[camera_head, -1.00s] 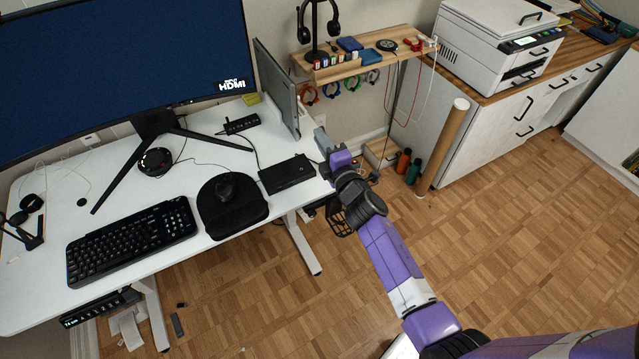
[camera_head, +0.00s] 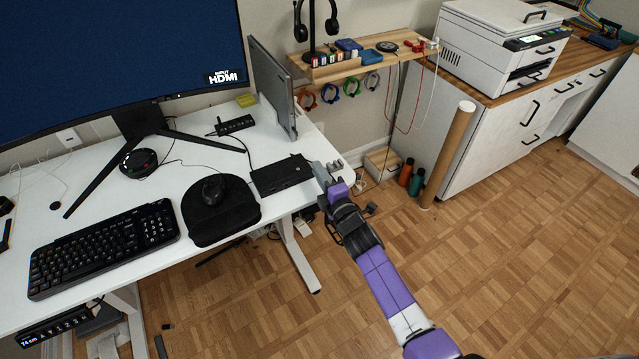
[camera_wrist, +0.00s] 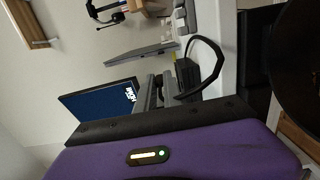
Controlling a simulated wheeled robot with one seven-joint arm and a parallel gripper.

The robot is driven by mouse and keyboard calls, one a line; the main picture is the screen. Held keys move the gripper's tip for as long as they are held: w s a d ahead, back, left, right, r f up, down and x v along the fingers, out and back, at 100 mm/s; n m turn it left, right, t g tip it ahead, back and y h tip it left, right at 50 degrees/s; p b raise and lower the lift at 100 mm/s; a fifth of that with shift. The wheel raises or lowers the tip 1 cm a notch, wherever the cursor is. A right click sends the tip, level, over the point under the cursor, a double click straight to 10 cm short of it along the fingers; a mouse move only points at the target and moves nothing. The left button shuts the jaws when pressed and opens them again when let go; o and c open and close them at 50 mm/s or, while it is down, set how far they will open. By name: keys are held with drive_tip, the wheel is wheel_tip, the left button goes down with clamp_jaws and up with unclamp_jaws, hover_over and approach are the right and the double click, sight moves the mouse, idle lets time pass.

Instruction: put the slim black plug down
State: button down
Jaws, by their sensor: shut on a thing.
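In the head view my gripper (camera_head: 322,172) is at the right front corner of the white desk (camera_head: 165,165), just right of a flat black box (camera_head: 282,175). Its jaws are shut on the slim black plug, which is too small and dark to make out in the head view. In the wrist view my gripper's dark fingers (camera_wrist: 160,90) reach up from the purple wrist, and a black cable (camera_wrist: 218,65) loops beside them. A grey slotted piece (camera_head: 336,166) sits at the desk corner beside my gripper. I cannot tell whether the plug touches anything.
A keyboard (camera_head: 105,245), a mouse (camera_head: 212,190) on a black pad, and a monitor (camera_head: 110,60) occupy the desk. An upright grey panel (camera_head: 272,88) stands behind the black box. A wooden shelf (camera_head: 365,62) with a headphone stand is beyond. Open floor (camera_head: 480,270) lies to the right.

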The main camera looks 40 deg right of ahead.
sight(319, 188)
drive_tip(key=shift+f+b, duration=0.45)
drive_tip(key=shift+f, duration=0.95)
drive_tip(key=shift+f, duration=0.15)
drive_tip(key=c, duration=1.5)
unclamp_jaws()
drive_tip(key=shift+s+r, duration=0.1)
drive_tip(key=shift+r, duration=0.2)
drive_tip(key=p+v, duration=0.2)
drive_tip(key=v, duration=1)
